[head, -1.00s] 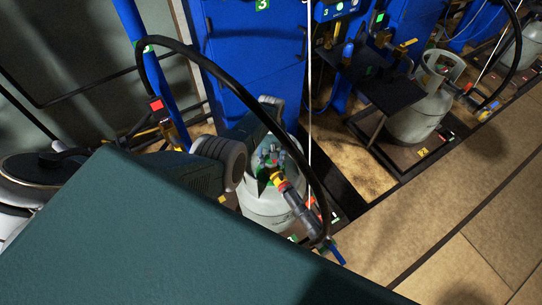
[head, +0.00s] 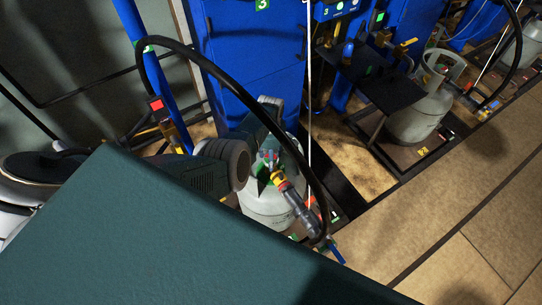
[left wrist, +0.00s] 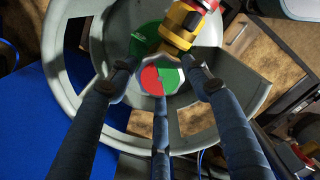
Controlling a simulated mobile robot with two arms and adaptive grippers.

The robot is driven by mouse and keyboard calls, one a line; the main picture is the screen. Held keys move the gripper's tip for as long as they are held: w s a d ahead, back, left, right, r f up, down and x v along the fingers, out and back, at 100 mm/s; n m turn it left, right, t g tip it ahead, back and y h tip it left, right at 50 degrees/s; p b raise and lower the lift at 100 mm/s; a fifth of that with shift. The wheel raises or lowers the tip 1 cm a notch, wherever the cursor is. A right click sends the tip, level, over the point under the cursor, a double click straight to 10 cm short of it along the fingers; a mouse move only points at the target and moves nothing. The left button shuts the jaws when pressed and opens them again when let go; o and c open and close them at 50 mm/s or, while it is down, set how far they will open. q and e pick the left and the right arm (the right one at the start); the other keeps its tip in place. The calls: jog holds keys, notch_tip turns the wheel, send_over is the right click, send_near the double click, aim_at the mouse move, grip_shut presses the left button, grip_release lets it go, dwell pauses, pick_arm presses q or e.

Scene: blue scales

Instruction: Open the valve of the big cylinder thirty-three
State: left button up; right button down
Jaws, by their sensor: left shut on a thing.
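The big grey cylinder (head: 268,208) stands beneath my left arm in the head view, below the blue cabinet marked 3. I cannot read a thirty-three on it. In the left wrist view its round grey collar (left wrist: 58,45) surrounds the valve knob (left wrist: 170,78), whose face is part red and part green. My left gripper (left wrist: 163,78) is inside the collar, with its fingers around the knob and shut on it. A yellow and red hose connector (left wrist: 182,26) sits beside the knob. In the head view my arm partly hides the collar and valve. My right gripper is not in view.
A black hose (head: 285,125) arches over my left arm to the grey connector (head: 301,212). A blue cabinet (head: 255,50) stands behind the cylinder. Another grey cylinder (head: 418,118) stands at the right beside a dark shelf (head: 388,88). The floor at the lower right is clear.

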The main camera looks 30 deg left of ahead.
pick_arm(q)
jog(key=n, duration=0.2)
jog(key=a+n, duration=0.1)
jog(key=n, duration=0.2)
jog(key=shift+s+d+n, duration=0.1)
jog(key=shift+s+n, duration=0.05)
jog(key=shift+n, duration=0.85)
jog(key=shift+s, duration=0.1)
jog(key=shift+f, duration=0.1)
jog(key=o, duration=1.2)
jog(key=shift+s, duration=0.15)
jog(key=shift+c, duration=0.2)
jog(key=shift+d, duration=0.1)
jog(key=shift+d, duration=0.1)
